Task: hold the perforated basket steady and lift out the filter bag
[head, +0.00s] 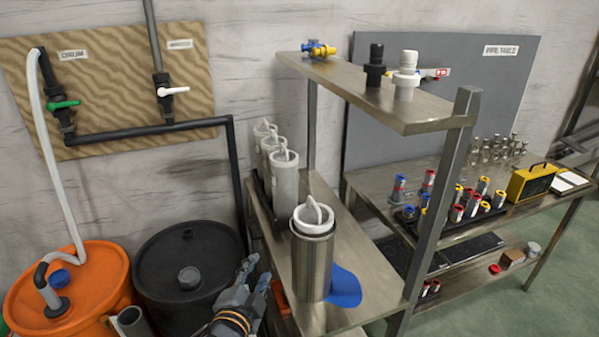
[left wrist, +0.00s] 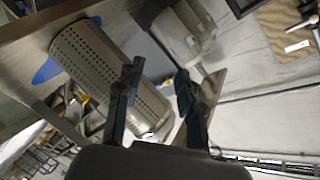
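The perforated basket (head: 312,270) is a steel cylinder standing upright on the lower shelf board; its rows of holes show in the left wrist view (left wrist: 97,65). The white filter bag (head: 313,218) sits inside it, with its rim and loop handle above the basket's top. My left gripper (head: 254,272) is left of the basket, low beside the shelf edge and apart from it. In the left wrist view its two fingers (left wrist: 158,75) are spread with nothing held between them; the basket lies beyond them. My right gripper is not in view.
Several white cylinders with loop handles (head: 284,175) stand behind the basket. A blue flat piece (head: 345,287) lies at its right foot. A shelf post (head: 440,210) and upper board (head: 385,92) rise to the right. Orange (head: 88,283) and black drums (head: 190,255) stand at left.

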